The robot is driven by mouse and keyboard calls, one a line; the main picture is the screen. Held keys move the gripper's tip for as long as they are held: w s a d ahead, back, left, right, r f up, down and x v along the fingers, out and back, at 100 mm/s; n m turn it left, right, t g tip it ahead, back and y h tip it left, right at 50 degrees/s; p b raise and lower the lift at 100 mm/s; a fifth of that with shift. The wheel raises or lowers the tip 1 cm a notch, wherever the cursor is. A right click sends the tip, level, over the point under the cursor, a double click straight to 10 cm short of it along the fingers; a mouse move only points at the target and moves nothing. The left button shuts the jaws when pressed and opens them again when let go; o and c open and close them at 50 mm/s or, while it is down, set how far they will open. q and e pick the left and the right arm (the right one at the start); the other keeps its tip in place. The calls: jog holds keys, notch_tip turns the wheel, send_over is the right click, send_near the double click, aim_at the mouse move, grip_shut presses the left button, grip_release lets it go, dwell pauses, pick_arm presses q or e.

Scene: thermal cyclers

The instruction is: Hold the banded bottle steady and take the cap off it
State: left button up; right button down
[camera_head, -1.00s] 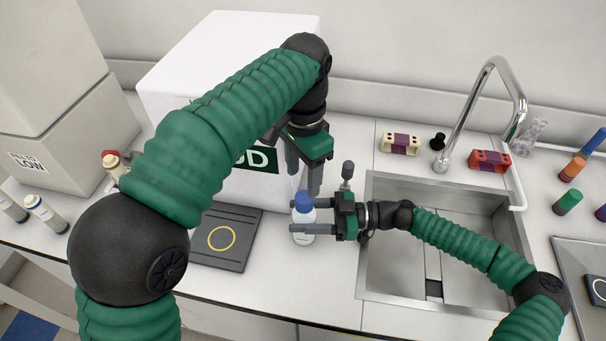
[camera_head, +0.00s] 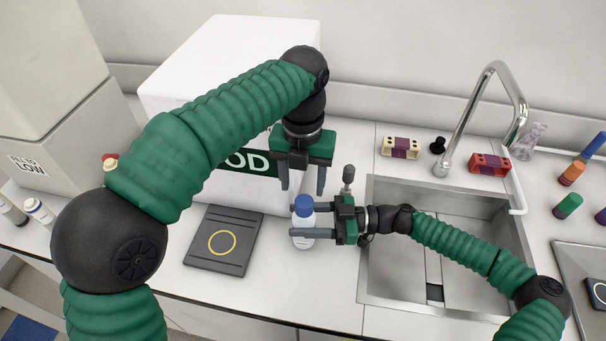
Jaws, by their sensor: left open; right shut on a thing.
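A white bottle (camera_head: 303,241) with a blue cap (camera_head: 303,203) stands upright on the bench, left of the sink. A band on it cannot be made out behind the finger. My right gripper (camera_head: 298,220) is shut on the bottle's body from the right, with one finger in front and one behind. My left gripper (camera_head: 302,190) is open and points down, above and slightly behind the cap. Its fingers are spread to either side of the cap in the picture and do not appear to touch it.
A dark pad with a yellow ring (camera_head: 232,264) lies left of the bottle. A large white box (camera_head: 215,65) stands behind. The sink (camera_head: 400,290) with its tap (camera_head: 497,70) is to the right. Racks (camera_head: 400,147) stand behind the sink. More capped bottles (camera_head: 40,212) stand at far left.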

aim_at(302, 200)
pick_arm(q)
notch_tip(302, 200, down, 6)
jog(key=shift+f, duration=0.2)
jog(key=shift+a, duration=0.15)
grip_shut()
jog(key=shift+o, duration=0.5)
grip_release()
